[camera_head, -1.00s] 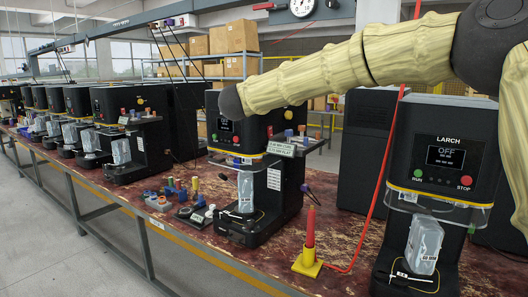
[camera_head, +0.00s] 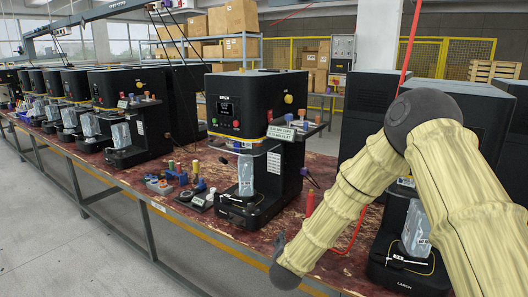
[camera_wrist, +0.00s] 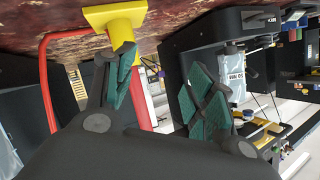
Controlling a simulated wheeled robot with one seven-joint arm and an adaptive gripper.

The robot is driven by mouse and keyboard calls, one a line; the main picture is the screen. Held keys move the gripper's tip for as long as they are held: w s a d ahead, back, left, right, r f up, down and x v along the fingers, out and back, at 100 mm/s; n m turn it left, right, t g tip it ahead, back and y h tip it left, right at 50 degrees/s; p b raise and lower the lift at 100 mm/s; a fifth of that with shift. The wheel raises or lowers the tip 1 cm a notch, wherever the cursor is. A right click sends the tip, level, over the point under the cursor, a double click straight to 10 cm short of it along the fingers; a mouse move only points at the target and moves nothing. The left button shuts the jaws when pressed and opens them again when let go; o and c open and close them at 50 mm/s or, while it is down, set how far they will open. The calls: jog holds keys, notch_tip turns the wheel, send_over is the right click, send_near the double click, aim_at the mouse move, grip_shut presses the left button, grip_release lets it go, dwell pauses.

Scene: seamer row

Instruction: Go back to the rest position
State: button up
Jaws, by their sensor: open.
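My gripper (camera_head: 279,243) is low at the front edge of the bench in the head view, its dark end partly hidden by my padded arm. In the wrist view my gripper (camera_wrist: 165,90) has its two green-padded fingers spread apart, with nothing held between them.
A black seamer (camera_head: 253,115) stands on the worn red bench (camera_head: 215,222), left of my arm. Small coloured parts (camera_head: 180,178) lie beside it. My arm partly hides another seamer (camera_head: 405,270) at right. A red hose (camera_head: 357,232) crosses the bench. The aisle floor (camera_head: 60,240) is clear.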

jog(key=s+d+f+n+g+y, duration=0.1)
jog(key=s+d+f+n+g, duration=0.15)
jog(key=s+f, duration=0.95)
jog(key=s+d+f+n+g+y, duration=0.15)
jog(key=s+d+f+g, duration=0.25)
jog(key=s+f, duration=0.8)
jog(key=s+d+f+n+g, duration=0.1)
jog(key=s+d+f+g, duration=0.1)
jog(key=s, duration=1.3)
jog(key=s+d+f+n+g+p, duration=0.1)
jog(key=s+d+g, duration=0.4)
jog(key=s, duration=1)
jog(key=shift+s+d+f+n+p, duration=0.15)
jog(key=shift+d+f+n+p, duration=0.2)
jog(key=shift+n, duration=0.25)
jog(key=shift+h, duration=0.25)
